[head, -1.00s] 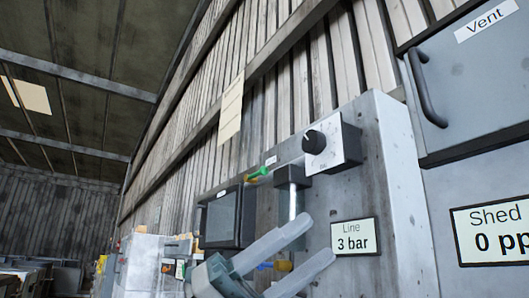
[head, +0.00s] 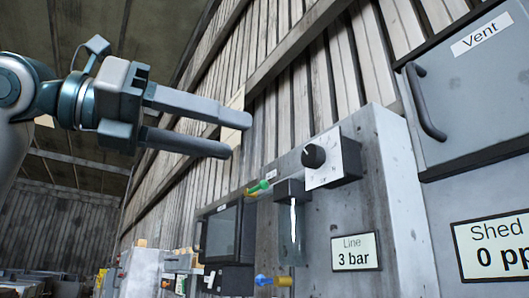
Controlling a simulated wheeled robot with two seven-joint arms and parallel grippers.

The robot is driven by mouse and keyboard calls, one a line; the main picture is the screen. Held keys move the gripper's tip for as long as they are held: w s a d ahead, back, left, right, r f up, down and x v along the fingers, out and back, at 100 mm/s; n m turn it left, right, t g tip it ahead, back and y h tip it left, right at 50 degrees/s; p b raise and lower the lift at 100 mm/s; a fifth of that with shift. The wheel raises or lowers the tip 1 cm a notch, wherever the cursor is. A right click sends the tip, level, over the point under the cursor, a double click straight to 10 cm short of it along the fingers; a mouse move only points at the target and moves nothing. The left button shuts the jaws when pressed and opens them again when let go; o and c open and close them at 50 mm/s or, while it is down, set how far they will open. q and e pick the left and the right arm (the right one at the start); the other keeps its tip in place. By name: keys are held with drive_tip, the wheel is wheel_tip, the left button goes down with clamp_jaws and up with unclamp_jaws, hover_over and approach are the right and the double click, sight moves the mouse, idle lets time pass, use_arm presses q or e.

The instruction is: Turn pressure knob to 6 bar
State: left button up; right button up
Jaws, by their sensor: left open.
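The pressure knob (head: 313,156) is a round black knob on a white dial plate (head: 330,168), near the top of a grey panel box (head: 385,200). The line display (head: 355,252) below it reads 3 bar. My left gripper (head: 240,134) is open and empty, up and to the left of the knob, apart from it. Its two grey fingers point right. The dial's marks are too small to read. My right gripper is not in view.
A vent door (head: 465,90) with a dark handle (head: 425,100) is at right, above a Shed display (head: 495,248). A dark screen (head: 221,232), a green-handled valve (head: 258,188) and a blue and yellow fitting (head: 273,281) are left of the knob.

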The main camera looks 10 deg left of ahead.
use_arm(q)
drive_tip(key=a, duration=0.1)
drive_tip(key=s+a+r+t+y, duration=0.1)
drive_tip(key=a+n, duration=0.1)
drive_tip(key=shift+s+r+t, duration=0.35)
drive_tip(key=shift+s+t, duration=0.05)
drive_tip(key=shift+w, duration=0.1)
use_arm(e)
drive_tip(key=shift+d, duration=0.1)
use_arm(q)
drive_tip(key=p, duration=0.3)
approach(308, 155)
drive_tip(key=p+x, duration=0.1)
drive_tip(key=x, duration=0.2)
drive_tip(key=p+x, duration=0.1)
drive_tip(key=x, duration=0.2)
drive_tip(key=shift+r, duration=0.2)
drive_tip(key=shift+p+x, duration=0.45)
drive_tip(key=shift+x, duration=0.35)
drive_tip(key=shift+f, duration=0.1)
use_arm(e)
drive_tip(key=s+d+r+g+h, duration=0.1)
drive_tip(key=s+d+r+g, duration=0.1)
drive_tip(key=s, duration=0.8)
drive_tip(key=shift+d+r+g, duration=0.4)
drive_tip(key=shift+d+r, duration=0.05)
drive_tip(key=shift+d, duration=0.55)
